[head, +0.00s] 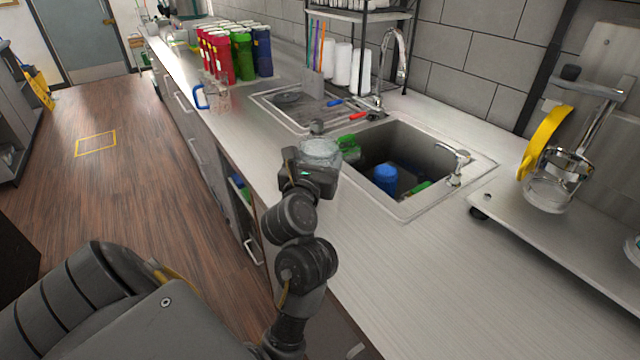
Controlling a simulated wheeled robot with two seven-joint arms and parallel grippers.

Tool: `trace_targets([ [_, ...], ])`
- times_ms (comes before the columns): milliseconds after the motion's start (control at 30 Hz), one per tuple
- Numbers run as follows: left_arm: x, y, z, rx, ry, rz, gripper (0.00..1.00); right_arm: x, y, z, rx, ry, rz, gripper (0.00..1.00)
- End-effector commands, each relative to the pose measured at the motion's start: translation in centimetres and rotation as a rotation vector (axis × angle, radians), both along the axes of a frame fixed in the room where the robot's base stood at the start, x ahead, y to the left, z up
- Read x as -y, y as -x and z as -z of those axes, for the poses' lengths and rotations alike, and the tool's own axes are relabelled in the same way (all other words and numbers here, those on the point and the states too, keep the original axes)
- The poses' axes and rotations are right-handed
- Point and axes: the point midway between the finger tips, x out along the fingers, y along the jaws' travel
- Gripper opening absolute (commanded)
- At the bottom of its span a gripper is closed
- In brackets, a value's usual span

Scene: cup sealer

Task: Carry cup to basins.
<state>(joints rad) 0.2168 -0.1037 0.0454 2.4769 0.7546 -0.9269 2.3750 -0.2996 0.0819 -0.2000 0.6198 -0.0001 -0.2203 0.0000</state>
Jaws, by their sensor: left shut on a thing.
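My left gripper (312,168) is shut on a clear cup (322,150). It holds the cup near the left rim of the open sink basin (440,140); I cannot tell whether the cup is above the counter or touching it. The basin holds a blue object (385,178) and green pieces. A green object (349,147) shows beside the cup, partly hidden by it. A second, shallower basin (290,105) lies behind and to the left, with a round dark part in it. My right gripper is out of view.
A chrome faucet (392,70) stands behind the basins, and a smaller tap (456,160) at the right rim. Red, green and blue bottles (240,55) and a blue-handled clear pitcher (215,97) stand farther back. The front counter is clear.

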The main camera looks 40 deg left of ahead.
Motion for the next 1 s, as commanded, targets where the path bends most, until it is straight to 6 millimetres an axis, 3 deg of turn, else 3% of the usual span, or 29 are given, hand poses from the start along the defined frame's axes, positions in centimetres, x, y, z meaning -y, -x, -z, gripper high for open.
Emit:
trace_targets([
  [200,-0.2,-0.3,0.3,0.002,-0.002,0.000,0.33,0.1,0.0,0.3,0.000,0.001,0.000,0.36],
  [500,-0.3,-0.7,3.6,0.001,-0.004,-0.001,0.33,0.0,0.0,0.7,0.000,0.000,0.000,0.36],
  [900,-0.3,-0.7,4.1,0.004,-0.001,0.000,0.33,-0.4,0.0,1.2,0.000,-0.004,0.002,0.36],
  [933,-0.3,-0.7,4.2,0.001,0.000,0.000,0.71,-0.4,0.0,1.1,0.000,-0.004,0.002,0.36],
  [1000,-0.3,-0.7,4.1,0.001,0.000,0.000,0.80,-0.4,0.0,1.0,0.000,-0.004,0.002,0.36],
])
